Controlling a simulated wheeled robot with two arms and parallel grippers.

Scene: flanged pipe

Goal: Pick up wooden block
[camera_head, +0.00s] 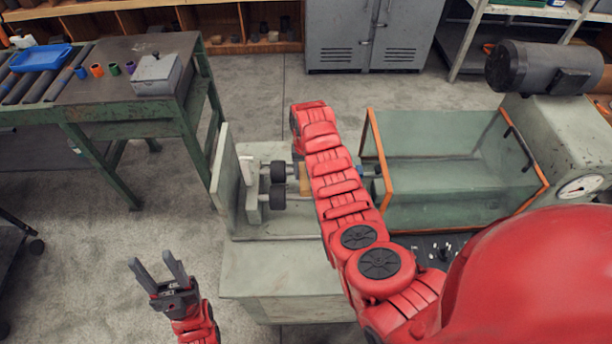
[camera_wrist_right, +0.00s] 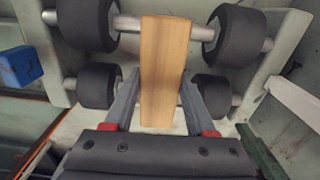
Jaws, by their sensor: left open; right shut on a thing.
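The wooden block (camera_wrist_right: 165,70) is light brown and long, and it lies between the fingers of my right gripper (camera_wrist_right: 160,100) in the right wrist view. That gripper is shut on the block. The block overlaps two metal bars with black rollers in that view; whether it touches them I cannot tell. In the head view only a small tan part of the block (camera_head: 305,180) shows beside my right arm, which hides the rest and the right gripper. My left gripper (camera_head: 160,272) is open and empty at the lower left, above the floor.
Black rollers (camera_head: 277,186) on metal bars sit on the grey machine bed (camera_head: 250,285). A glass guard with an orange frame (camera_head: 450,165) stands to the right. A blue block (camera_wrist_right: 20,66) is at the left in the wrist view. A green workbench (camera_head: 110,100) stands at the left.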

